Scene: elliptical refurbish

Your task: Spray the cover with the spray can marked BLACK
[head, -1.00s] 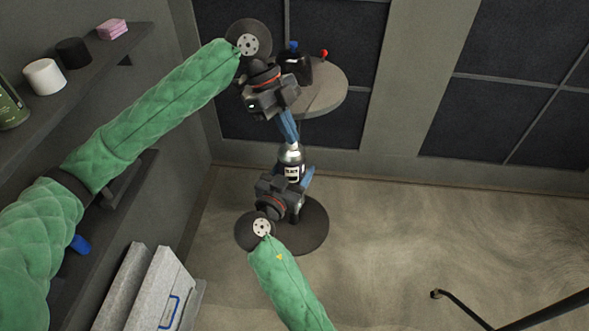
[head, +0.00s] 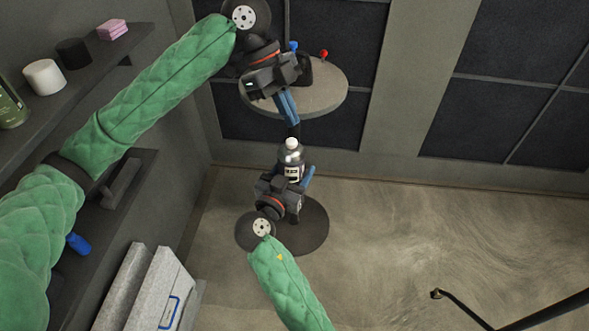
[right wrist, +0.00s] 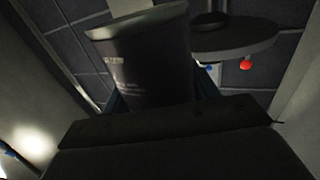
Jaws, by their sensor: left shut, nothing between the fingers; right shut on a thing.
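The spray can (head: 291,160) stands upright in my right gripper (head: 296,183), with a white top, a dark body and a black-and-white label too small to read. In the right wrist view its dark, blurred body (right wrist: 150,70) fills the upper middle. My left gripper (head: 291,122) is shut and empty, pointing down just above the can's top, apart from it. A dark object (head: 306,68) sits on the round table, partly hidden behind my left gripper; I cannot tell whether it is the cover.
Shelves at left hold a white cylinder (head: 45,77), a black one (head: 73,52) and a pink block (head: 112,30). Open floor (head: 420,230) lies at right.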

